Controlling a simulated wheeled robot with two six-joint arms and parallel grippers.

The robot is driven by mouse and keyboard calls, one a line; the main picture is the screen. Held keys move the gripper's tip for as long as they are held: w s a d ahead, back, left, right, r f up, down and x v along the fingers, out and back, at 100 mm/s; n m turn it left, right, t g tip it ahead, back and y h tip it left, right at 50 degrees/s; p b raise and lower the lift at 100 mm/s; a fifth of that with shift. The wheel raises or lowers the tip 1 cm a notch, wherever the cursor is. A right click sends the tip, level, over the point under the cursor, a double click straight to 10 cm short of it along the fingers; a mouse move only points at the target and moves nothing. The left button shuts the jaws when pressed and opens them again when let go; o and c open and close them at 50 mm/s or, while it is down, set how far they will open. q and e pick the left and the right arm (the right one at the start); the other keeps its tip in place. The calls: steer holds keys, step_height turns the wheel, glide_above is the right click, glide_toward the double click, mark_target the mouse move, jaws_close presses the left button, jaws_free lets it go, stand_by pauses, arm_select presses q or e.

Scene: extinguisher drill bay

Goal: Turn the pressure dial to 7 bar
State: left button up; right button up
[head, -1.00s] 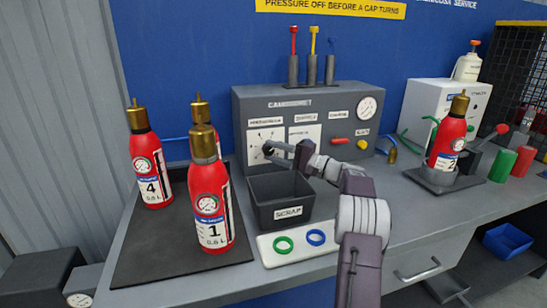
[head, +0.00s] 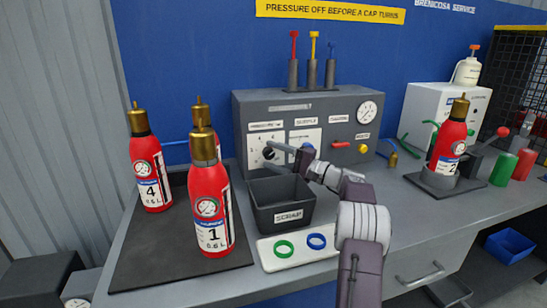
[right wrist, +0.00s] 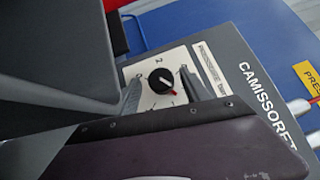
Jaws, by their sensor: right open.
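The pressure dial is a black knob (head: 268,153) on a white scale plate (head: 259,138), at the left of the grey panel's front. In the right wrist view the knob (right wrist: 161,80) has a red pointer mark toward the lower right of the picture; most scale numbers are too small or hidden. My right gripper (head: 276,151) is at the dial, its fingers open. In the right wrist view the open fingers (right wrist: 162,88) stand on either side of the knob, with gaps between them and it. My left gripper is not in view.
A grey scrap bin (head: 281,205) stands below the dial, under my right gripper. Red extinguishers (head: 210,210) stand on a dark mat at left. A white tray (head: 300,249) with green and blue rings lies in front. A red lever (head: 340,145) is farther right on the panel.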

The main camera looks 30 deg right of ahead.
steer(key=p+v, duration=0.1)
steer(key=v, duration=0.7)
steer(key=shift+s+d, duration=0.15)
steer(key=shift+s+d+f, duration=0.1)
steer(key=shift+s+d, duration=0.05)
steer(key=shift+s, duration=0.2)
